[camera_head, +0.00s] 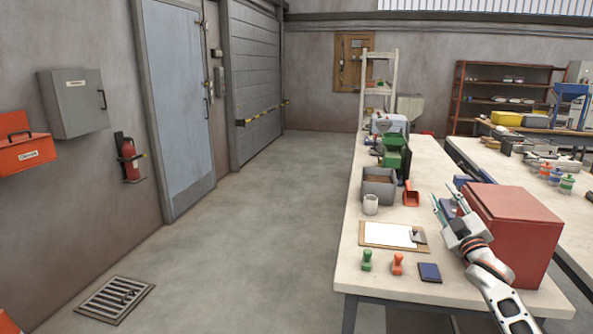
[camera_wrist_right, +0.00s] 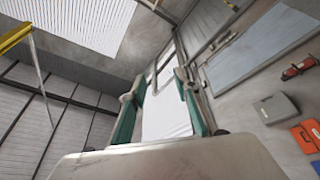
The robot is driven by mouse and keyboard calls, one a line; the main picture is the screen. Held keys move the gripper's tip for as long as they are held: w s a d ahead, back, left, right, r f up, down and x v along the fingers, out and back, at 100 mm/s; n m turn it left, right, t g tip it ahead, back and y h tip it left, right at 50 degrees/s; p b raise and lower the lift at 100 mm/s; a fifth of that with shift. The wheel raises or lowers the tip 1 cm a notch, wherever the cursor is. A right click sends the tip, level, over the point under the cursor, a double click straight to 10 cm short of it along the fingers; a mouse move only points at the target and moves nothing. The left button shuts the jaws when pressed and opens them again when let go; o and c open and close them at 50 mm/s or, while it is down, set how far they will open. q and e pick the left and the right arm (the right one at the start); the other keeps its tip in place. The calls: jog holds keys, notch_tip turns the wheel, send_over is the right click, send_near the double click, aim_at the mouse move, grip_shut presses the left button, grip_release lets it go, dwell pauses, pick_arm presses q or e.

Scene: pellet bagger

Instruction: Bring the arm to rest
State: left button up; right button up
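My right gripper (camera_head: 447,204) is raised over the near end of the workbench (camera_head: 450,165), in front of the left side of a red box (camera_head: 513,222). Its teal fingers point up and away. In the right wrist view the two fingertips (camera_wrist_right: 160,85) stand apart with nothing between them, so it is open and empty. I cannot tell whether the arm touches the red box. My left gripper is not in view.
A clipboard (camera_head: 392,235), green stamp (camera_head: 367,260), orange stamp (camera_head: 398,264) and dark blue pad (camera_head: 429,272) lie near the bench's front. A white cup (camera_head: 371,204), grey bin (camera_head: 379,186) and red scoop (camera_head: 411,194) stand farther back.

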notch_tip(320, 180, down, 6)
jog(key=d+f+m+g+h, duration=0.1)
jog(key=d+m+g+h, duration=0.15)
jog(key=m, duration=0.25)
jog(key=s+a+f+g+y+b, duration=0.1)
jog(key=s+a+f, duration=0.35)
jog(key=f, duration=0.45)
jog(key=s+a+f+n+g+y+b, duration=0.1)
jog(key=s+a+f, duration=0.2)
jog(key=s+f, duration=0.35)
jog(key=s+a+f+g+y+b, duration=0.15)
jog(key=s+a+f, duration=0.25)
jog(key=f, duration=0.7)
jog(key=s+a+f+g+b, duration=0.1)
jog(key=s+a+f, duration=0.3)
jog(key=s, duration=0.6)
jog(key=s+a+f+g+y+b, duration=0.1)
jog(key=s+a+f, duration=0.3)
jog(key=s+f, duration=0.4)
jog(key=s+a+f+g+b, duration=0.2)
jog(key=s+a+f, duration=0.2)
jog(key=s, duration=1)
notch_tip(320, 180, down, 2)
jog(key=shift+s+a+f+m+g+y, duration=0.2)
jog(key=shift+a+f+m+g+y, duration=0.1)
jog(key=shift+m, duration=0.1)
